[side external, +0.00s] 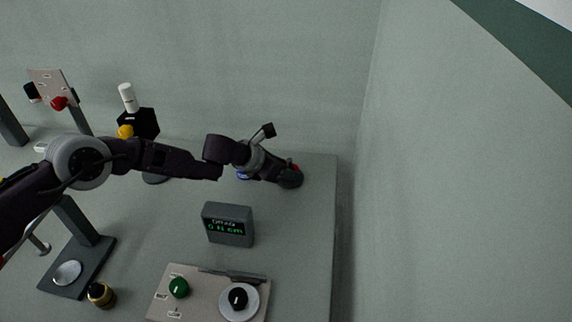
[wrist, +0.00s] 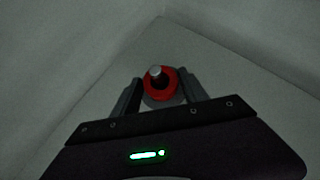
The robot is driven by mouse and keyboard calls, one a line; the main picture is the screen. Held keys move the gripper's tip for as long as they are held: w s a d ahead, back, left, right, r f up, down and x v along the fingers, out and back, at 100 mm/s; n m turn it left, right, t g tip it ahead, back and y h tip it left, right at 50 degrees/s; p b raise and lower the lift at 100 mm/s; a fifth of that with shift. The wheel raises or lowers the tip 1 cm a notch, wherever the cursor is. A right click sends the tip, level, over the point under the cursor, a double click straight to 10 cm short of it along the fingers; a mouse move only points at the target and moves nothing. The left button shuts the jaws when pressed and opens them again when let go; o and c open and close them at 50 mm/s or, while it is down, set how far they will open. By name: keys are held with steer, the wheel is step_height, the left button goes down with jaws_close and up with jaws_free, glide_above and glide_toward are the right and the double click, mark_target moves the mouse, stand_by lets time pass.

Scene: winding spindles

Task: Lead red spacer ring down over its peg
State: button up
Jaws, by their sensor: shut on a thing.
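The red spacer ring (wrist: 165,87) sits between the two dark fingers of my gripper (wrist: 161,88) in the wrist view, and the fingers are shut on it. A light grey peg end (wrist: 155,72) shows at the ring's opening, toward its upper side. I cannot tell how far down the peg the ring is. A grey round part shows just below the ring. In the side external view only a small bit of red (side external: 294,167) shows by my gripper (side external: 290,178), at the table's far right; the peg is hidden there.
A small blue thing (side external: 243,175) lies left of my gripper, partly behind my arm. A grey display box (side external: 228,224) stands nearer the camera. A panel with a green knob (side external: 179,288) and a black knob (side external: 238,298) lies in front. The wall is close behind.

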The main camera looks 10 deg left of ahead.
steer(key=o, duration=1.4)
step_height(320, 180, up, 10)
